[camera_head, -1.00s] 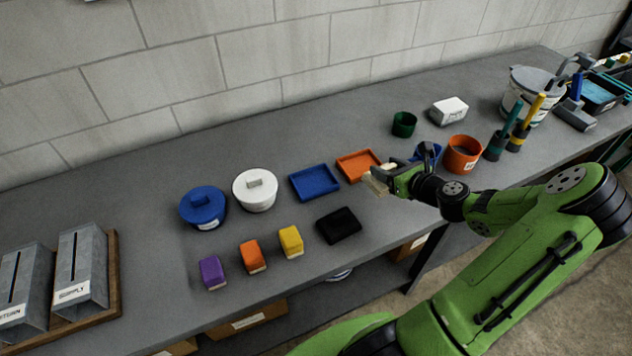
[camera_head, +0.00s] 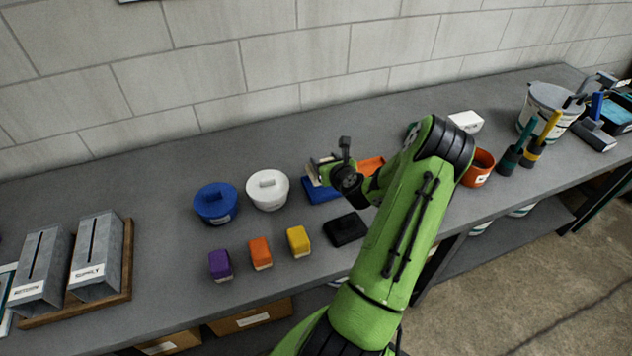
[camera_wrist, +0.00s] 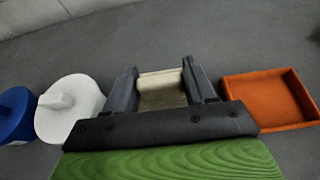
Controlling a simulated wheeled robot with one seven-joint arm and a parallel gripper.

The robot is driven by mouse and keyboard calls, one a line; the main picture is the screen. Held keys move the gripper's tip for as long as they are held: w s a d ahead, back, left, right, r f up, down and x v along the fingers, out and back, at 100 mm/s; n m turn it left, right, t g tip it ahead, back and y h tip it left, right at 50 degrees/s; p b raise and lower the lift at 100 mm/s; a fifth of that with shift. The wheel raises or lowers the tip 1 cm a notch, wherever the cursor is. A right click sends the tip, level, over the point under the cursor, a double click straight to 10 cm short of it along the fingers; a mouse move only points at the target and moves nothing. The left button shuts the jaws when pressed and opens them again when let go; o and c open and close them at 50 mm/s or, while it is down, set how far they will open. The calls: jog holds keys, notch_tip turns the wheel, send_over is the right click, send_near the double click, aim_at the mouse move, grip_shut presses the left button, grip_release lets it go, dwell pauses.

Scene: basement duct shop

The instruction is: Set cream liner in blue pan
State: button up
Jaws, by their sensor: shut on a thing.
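The cream liner (camera_head: 311,173) is held in my gripper (camera_head: 321,170), which is over the blue pan (camera_head: 322,196). In the wrist view the liner (camera_wrist: 162,90) lies between the two dark fingers of my gripper (camera_wrist: 162,82), which are shut on it. The blue pan is partly hidden by my gripper and arm in the head view, and I cannot make it out in the wrist view. I cannot tell how much gap there is between liner and pan.
A white lidded pot (camera_head: 267,190) and a blue lidded pot (camera_head: 216,203) stand left of the pan. An orange tray (camera_wrist: 270,98) lies to its right. A black block (camera_head: 346,230) and purple, orange and yellow blocks (camera_head: 298,242) sit nearer the front edge.

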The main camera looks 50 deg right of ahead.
notch_tip(320, 180, down, 6)
jog(key=shift+r+b, duration=0.25)
jog(key=shift+b, duration=0.35)
jog(key=shift+f, duration=0.15)
jog(key=o, duration=1)
jog(key=shift+o, duration=0.2)
